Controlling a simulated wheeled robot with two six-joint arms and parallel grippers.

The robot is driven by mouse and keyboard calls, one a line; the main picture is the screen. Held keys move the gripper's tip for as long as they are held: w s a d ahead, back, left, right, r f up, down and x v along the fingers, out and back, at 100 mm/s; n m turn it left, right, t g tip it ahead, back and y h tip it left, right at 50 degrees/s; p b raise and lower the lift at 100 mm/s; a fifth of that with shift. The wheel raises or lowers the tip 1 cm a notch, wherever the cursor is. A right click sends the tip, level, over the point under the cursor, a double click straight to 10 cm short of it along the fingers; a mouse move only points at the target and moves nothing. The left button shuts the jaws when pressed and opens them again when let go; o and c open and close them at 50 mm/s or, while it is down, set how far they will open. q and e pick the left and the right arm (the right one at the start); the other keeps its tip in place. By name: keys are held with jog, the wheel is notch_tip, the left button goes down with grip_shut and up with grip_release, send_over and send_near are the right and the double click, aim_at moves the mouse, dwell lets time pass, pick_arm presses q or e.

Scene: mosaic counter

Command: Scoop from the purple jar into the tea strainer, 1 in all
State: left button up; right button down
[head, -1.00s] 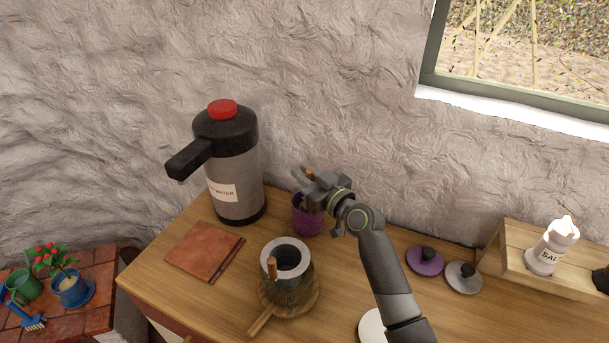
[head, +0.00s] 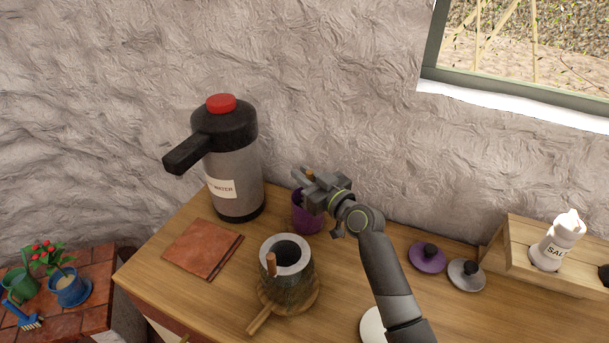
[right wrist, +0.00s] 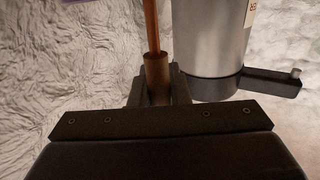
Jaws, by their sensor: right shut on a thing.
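The purple jar (head: 308,221) stands open on the wooden counter, right of the water dispenser, partly hidden by my right gripper. My right gripper (head: 310,182) is above the jar's rim. It is shut on a thin brown wooden handle (right wrist: 154,72), which also shows as an orange-brown tip in the head view (head: 309,173). I take it for the scoop; its bowl is hidden. I cannot pick out the tea strainer for sure. A grey thick-walled pot (head: 289,266) with a dark opening and a wooden piece at its front stands on a round wooden board. My left gripper is not in view.
A tall water dispenser (head: 236,175) with a red top stands left of the jar. A flat brown tile (head: 201,248) lies before it. Purple (head: 428,258) and grey (head: 466,274) lids lie at right, near a wooden shelf (head: 510,256) with a salt shaker (head: 556,243).

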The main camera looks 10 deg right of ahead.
notch_tip(320, 180, up, 10)
jog(key=p, duration=0.7)
jog(key=shift+p, duration=0.35)
